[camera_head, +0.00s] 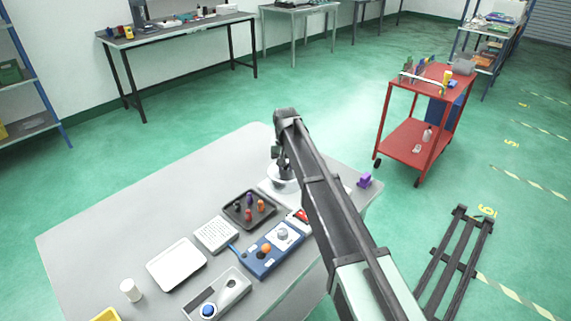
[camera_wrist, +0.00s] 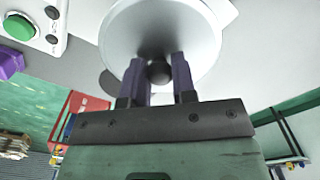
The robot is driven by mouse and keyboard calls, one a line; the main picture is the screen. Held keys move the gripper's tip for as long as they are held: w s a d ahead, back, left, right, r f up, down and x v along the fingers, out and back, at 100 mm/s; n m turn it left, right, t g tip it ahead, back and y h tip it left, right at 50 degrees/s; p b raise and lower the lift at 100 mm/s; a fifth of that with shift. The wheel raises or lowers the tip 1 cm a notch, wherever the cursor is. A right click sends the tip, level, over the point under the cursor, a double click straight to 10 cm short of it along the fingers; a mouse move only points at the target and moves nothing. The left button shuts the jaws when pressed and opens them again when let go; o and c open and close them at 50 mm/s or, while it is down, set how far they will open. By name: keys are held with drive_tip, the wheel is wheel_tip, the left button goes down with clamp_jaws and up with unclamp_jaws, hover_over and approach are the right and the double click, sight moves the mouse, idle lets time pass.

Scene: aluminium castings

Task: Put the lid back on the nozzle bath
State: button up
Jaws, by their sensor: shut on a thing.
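The pale round lid (camera_wrist: 120,45) fills the upper middle of the wrist view, with a dark knob (camera_wrist: 159,72) at its centre. My gripper (camera_wrist: 159,75) has its purple fingers on both sides of that knob and is shut on it. In the head view, my gripper (camera_head: 279,156) points down over a white round shape (camera_head: 284,186) at the table's far side, probably the nozzle bath or its lid. My arm partly hides that spot. I cannot tell whether the lid touches the bath or hangs above it.
On the grey table (camera_head: 90,240) stand a dark tray (camera_head: 232,212) with small coloured parts, a blue device (camera_head: 262,262), a white tray (camera_head: 165,275), a white cylinder (camera_head: 130,290) and a purple block (camera_head: 365,180). The table's far left is clear. A red cart (camera_head: 410,145) stands beyond.

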idle(0.4)
drive_tip(key=o, duration=1.5)
wheel_tip(320, 180, up, 7)
drive_tip(key=p, duration=0.7)
clamp_jaws()
